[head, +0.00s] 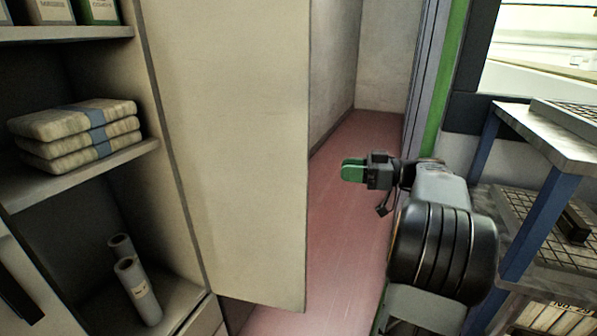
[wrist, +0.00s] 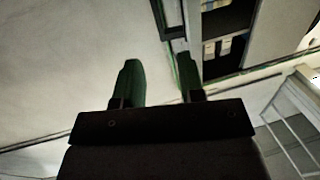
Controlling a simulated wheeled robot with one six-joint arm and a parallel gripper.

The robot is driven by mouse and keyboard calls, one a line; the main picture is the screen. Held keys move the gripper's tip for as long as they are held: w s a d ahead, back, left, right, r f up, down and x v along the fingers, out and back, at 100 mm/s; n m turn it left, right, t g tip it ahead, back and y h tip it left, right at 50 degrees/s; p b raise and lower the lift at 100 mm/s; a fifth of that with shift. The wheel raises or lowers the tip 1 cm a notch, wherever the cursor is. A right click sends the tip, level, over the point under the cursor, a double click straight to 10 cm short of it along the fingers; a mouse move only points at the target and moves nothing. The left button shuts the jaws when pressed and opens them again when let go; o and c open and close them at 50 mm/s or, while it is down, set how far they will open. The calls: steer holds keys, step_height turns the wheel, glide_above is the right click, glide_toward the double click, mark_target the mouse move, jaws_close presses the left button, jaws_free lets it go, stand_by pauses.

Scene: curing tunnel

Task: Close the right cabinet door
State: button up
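The right cabinet door (head: 235,150) is a tall cream panel standing open, swung out from the right side of the cabinet (head: 165,165). Its free edge is toward the right in the head view. My gripper (head: 353,170) has green fingers and is to the right of that edge, with a visible gap in the picture; the depth between them is hard to judge. In the wrist view my gripper (wrist: 160,78) has its two fingers apart with nothing between them. A pale panel fills the left of that view; I cannot tell whether it is the door.
The open cabinet holds strapped bundles (head: 80,133) and pale rolls (head: 138,288) on its shelves. A reddish floor (head: 350,215) lies clear behind the door. A blue-legged rack (head: 540,225) stands close on the right of my arm.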

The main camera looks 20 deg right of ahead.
mark_target(298, 163)
steer(key=shift+n, duration=0.4)
steer(key=x, duration=1.3)
steer(key=shift+w+d+r, duration=0.15)
steer(key=shift+w+r, duration=0.05)
steer(key=shift+r, duration=0.2)
steer(key=shift+c, duration=0.5)
jaws_close()
